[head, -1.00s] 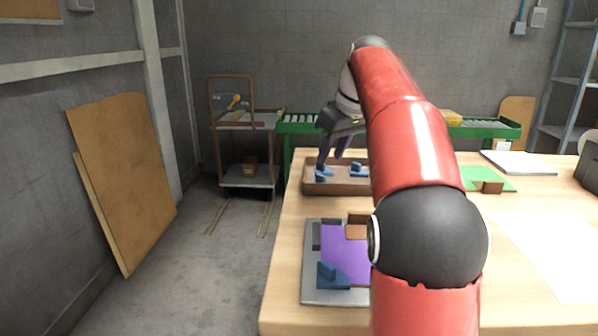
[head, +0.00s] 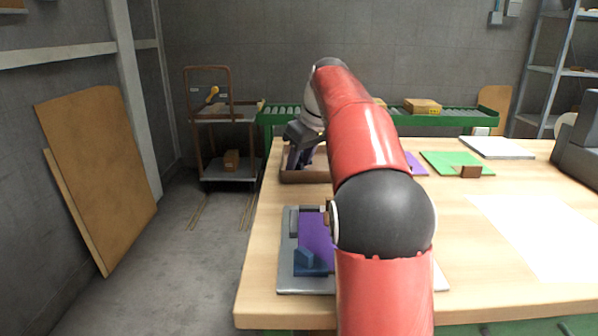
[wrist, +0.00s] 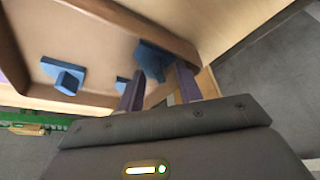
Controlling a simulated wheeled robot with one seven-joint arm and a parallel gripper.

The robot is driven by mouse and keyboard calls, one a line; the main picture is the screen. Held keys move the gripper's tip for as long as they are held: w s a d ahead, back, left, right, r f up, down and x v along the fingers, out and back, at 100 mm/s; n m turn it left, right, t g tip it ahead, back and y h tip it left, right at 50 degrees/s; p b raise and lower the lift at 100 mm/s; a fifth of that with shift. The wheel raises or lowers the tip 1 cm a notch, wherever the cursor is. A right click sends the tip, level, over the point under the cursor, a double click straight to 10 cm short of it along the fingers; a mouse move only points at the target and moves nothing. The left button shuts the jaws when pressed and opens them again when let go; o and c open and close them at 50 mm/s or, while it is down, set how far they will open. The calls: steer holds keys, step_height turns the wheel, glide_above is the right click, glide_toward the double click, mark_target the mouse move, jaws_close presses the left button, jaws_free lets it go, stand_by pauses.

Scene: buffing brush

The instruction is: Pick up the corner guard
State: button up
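Blue corner guards lie in a brown tray (head: 290,176) at the far left of the table. The wrist view shows three of them: one at left (wrist: 64,76), a partly hidden one (wrist: 123,85), and one near the tray's corner (wrist: 150,60). My gripper (wrist: 160,68) points down into the tray. Its two purple fingers are apart, with the corner guard at the tray's corner between and just beyond their tips. I see no clear contact. In the head view my gripper (head: 304,160) hides the guards in the tray.
A grey tray (head: 289,283) nearer me holds a purple sheet and a blue corner guard (head: 312,262). A green sheet (head: 445,160) with a brown block (head: 470,171) and a white sheet (head: 545,235) lie to the right. My arm hides part of the table.

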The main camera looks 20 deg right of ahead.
steer(key=shift+c, duration=0.3)
jaws_close()
steer(key=shift+r, duration=0.15)
